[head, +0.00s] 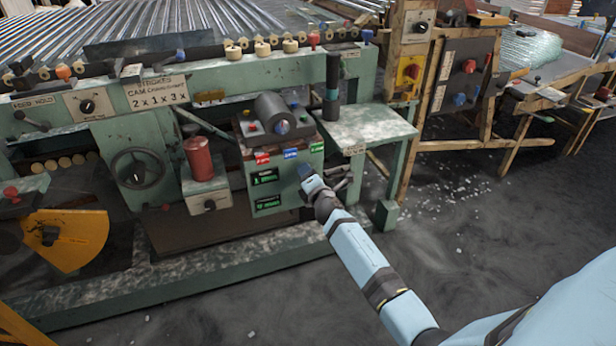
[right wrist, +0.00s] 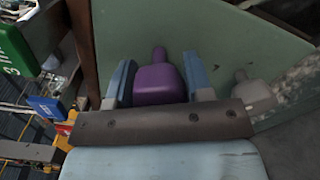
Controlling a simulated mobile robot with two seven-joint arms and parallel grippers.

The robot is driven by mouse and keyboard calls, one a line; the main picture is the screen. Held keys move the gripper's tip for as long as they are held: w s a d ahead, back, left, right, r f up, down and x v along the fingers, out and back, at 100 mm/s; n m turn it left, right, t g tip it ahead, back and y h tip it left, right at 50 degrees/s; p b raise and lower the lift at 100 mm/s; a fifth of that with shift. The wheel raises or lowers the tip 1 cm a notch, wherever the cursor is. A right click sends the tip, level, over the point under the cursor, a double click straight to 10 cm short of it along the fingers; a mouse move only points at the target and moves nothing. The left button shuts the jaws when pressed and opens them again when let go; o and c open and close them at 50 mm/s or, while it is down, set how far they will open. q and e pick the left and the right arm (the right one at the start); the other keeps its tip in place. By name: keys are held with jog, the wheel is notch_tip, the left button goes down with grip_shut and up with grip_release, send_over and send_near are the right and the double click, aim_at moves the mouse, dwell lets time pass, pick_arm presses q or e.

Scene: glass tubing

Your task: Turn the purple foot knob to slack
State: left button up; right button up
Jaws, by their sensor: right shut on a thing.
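The purple foot knob (right wrist: 160,84) sits between the two blue fingers of my right gripper (right wrist: 160,82) in the right wrist view. A narrower purple stub sticks up from its far side, against a pale green panel (right wrist: 220,40). The right gripper is shut on the knob. In the head view my right arm reaches in from the lower right and the right gripper (head: 308,174) is at the front of the green machine, just right of its display panel (head: 266,190). The knob is hidden there by the gripper and arm. My left gripper is not in view.
A small green side table (head: 365,125) juts out above and right of the gripper. A grey knob (right wrist: 252,92) is just right of the fingers in the right wrist view. A red cylinder (head: 199,158) and a handwheel (head: 138,168) are further left. The floor at right is open, with scattered glass bits.

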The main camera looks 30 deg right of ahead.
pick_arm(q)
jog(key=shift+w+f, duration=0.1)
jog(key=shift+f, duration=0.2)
pick_arm(e)
jog(key=shift+d+r+n, duration=0.1)
jog(key=shift+n, duration=2)
jog(key=o, duration=0.9)
jog(key=shift+s, duration=0.25)
pick_arm(q)
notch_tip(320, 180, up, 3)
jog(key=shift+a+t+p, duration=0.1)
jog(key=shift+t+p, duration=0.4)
jog(key=shift+p, duration=0.45)
pick_arm(e)
jog(key=v, duration=1.3)
jog(key=shift+s+a, duration=0.1)
jog(key=shift+a, duration=0.1)
